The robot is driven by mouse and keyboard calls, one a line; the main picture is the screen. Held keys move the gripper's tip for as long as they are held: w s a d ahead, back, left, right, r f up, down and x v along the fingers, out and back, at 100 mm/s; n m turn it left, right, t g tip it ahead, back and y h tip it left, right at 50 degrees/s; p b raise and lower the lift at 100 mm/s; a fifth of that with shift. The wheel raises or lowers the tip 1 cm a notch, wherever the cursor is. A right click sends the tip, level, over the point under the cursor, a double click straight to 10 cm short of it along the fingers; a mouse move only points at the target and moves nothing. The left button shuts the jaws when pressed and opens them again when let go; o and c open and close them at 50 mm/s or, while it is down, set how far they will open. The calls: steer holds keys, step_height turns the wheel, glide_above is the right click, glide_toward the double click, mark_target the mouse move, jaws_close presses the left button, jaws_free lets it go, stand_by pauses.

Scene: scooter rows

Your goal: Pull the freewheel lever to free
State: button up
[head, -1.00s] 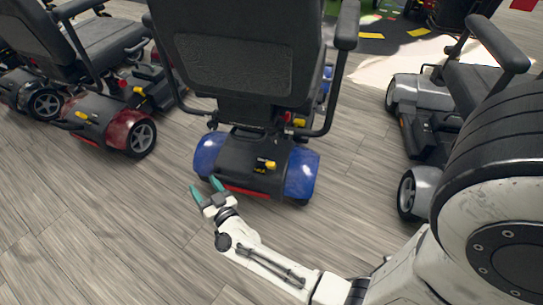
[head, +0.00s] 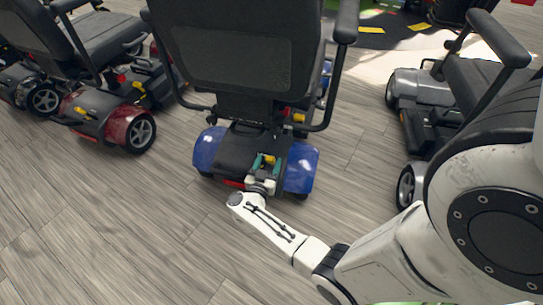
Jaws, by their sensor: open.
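The blue scooter (head: 210,149) stands in the middle of the head view, its rear toward me. Its yellow freewheel lever (head: 269,160) sits on the black rear cover, right of the centre. My gripper (head: 263,163) is over the rear cover at the lever, its green fingers open and pointing away from me. The lever shows beside and between the fingers; I cannot tell whether they touch it. The fingers and wrist hide the lever's base and part of the black and yellow label.
A red scooter (head: 117,126) stands to the left and a grey scooter (head: 411,84) to the right. The blue scooter's black seat back (head: 232,62) and armrest overhang the rear cover. The wooden floor (head: 120,220) in front is clear.

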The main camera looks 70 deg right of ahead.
steer(key=shift+w+d+b, duration=0.15)
steer(key=shift+d+b, duration=0.45)
steer(key=shift+d, duration=1.7)
jaws_close()
